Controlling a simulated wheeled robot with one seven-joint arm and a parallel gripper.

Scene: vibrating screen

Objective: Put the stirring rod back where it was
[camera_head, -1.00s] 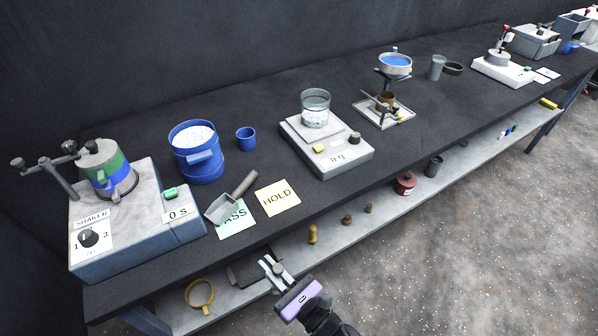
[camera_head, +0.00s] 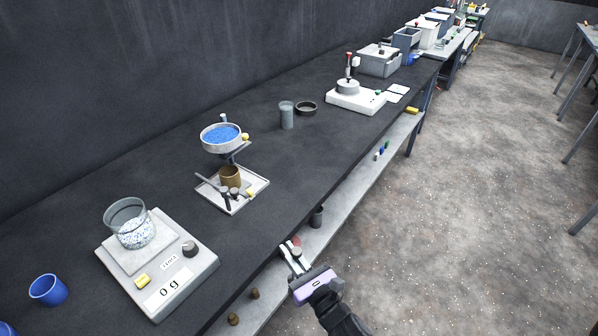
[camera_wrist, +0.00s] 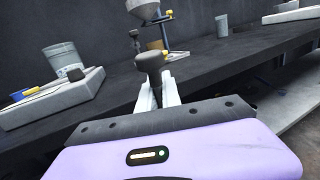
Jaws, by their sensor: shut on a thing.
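My gripper (camera_head: 291,260) is in front of the bench's near edge, over the lower shelf. It is shut on a dark grey knobbed piece (camera_wrist: 150,64), which stands up between the fingertips in the wrist view. Its lower part is hidden, so I cannot tell whether it is the stirring rod. I make out no other clear stirring rod. A glass beaker (camera_head: 131,226) with white and blue grains stands on the scale (camera_head: 183,276), which reads 0 g. The beaker also shows at the left of the wrist view (camera_wrist: 64,56).
A stand with a blue-filled bowl (camera_head: 221,136) rises over a brown cup (camera_head: 229,176) on a small tray (camera_head: 253,190). Dark tools lie there. A grey cup (camera_head: 286,115), black ring (camera_head: 307,108) and white device (camera_head: 355,98) stand farther along. Clear bench lies between.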

